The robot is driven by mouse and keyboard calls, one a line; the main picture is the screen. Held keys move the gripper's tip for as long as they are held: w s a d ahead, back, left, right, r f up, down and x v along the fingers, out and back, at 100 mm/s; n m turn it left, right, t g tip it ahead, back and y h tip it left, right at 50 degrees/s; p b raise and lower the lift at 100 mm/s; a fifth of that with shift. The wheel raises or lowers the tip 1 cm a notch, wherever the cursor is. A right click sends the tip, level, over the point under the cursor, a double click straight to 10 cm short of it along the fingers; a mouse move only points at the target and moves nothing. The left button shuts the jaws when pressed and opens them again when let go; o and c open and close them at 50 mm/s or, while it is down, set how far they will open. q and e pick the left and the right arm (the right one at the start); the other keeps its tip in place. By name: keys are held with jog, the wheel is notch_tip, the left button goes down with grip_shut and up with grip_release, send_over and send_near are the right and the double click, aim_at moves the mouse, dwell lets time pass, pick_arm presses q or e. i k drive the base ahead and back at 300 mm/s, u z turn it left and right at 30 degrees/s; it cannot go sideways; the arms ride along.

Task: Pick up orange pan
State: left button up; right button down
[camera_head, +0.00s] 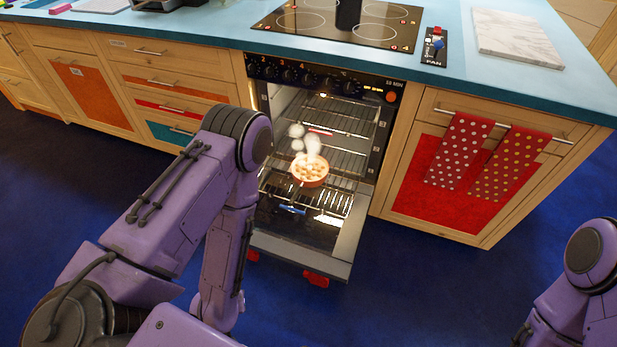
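The orange pan (309,171) sits on a pulled-out wire rack in the open oven. It is round, holds pale lumps, and white puffs like steam rise above it. A thin dark bar, perhaps its handle, runs from it toward a small blue piece (291,210) in front; I cannot tell whether they are joined. My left arm stands to the left of the oven, with its forearm bent down; its gripper is not in view. Only part of my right arm shows at the lower right, and its gripper is not in view either.
The oven door (300,248) is folded down, with red pieces at its front edge. Wooden cabinets flank the oven. Dotted red towels (460,150) hang on the right. A hob (340,22) and a marble board (518,38) lie on the blue counter (470,75). Blue floor is clear.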

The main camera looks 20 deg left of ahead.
aim_at(310, 170)
jog(key=u, duration=2.4)
jog(key=i, duration=1.1)
jog(key=z, duration=3.35)
